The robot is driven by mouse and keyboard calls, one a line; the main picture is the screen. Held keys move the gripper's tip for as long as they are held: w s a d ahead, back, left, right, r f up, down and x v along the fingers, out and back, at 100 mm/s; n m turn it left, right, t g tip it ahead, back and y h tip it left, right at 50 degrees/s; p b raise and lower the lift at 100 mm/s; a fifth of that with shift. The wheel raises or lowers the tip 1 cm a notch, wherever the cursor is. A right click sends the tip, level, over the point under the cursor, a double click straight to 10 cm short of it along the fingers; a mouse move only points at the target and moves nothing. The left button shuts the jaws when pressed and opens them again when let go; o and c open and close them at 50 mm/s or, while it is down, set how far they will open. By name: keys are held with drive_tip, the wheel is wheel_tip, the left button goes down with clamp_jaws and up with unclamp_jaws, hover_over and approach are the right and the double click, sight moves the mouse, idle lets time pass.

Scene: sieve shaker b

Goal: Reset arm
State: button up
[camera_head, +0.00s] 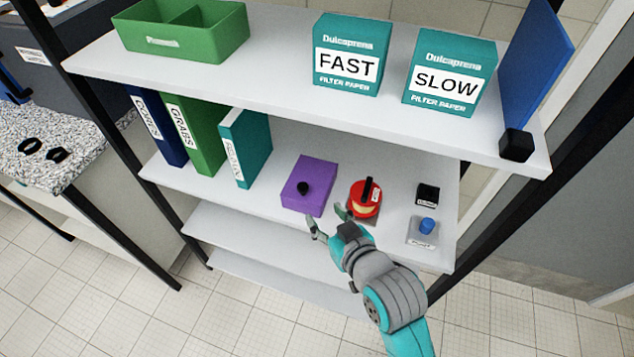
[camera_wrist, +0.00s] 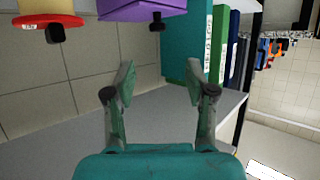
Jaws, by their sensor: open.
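My gripper (camera_head: 328,224) is in front of the middle shelf (camera_head: 262,203), just below and in front of the purple box and the red round item. It is open, with nothing between its fingers. In the wrist view my gripper (camera_wrist: 158,82) also shows open and empty, its two fingers apart, facing the shelf surface. My arm reaches up from the bottom of the head view.
A purple box (camera_head: 312,180) with a black knob and a red round item (camera_head: 364,199) with a black handle stand close by. Right of them are a black block (camera_head: 428,194) and a blue knob (camera_head: 427,226). Binders (camera_head: 247,148) stand left. FAST (camera_head: 347,66) and SLOW (camera_head: 447,84) boxes are above.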

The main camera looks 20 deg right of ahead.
drive_tip(key=s+d+f+m, duration=0.1)
drive_tip(key=s+d+f, duration=0.15)
drive_tip(key=s, duration=0.45)
drive_tip(key=s+d+f+t+h, duration=0.1)
drive_tip(key=s+f, duration=0.2)
drive_tip(key=s, duration=0.5)
drive_tip(key=s+d+f+m, duration=0.1)
drive_tip(key=s+f, duration=0.2)
drive_tip(key=s, duration=0.4)
drive_tip(key=s+d+r+h, duration=0.1)
drive_tip(key=s+r, duration=0.1)
drive_tip(key=s, duration=0.8)
drive_tip(key=shift+r+t, duration=0.3)
drive_tip(key=shift+r, duration=0.1)
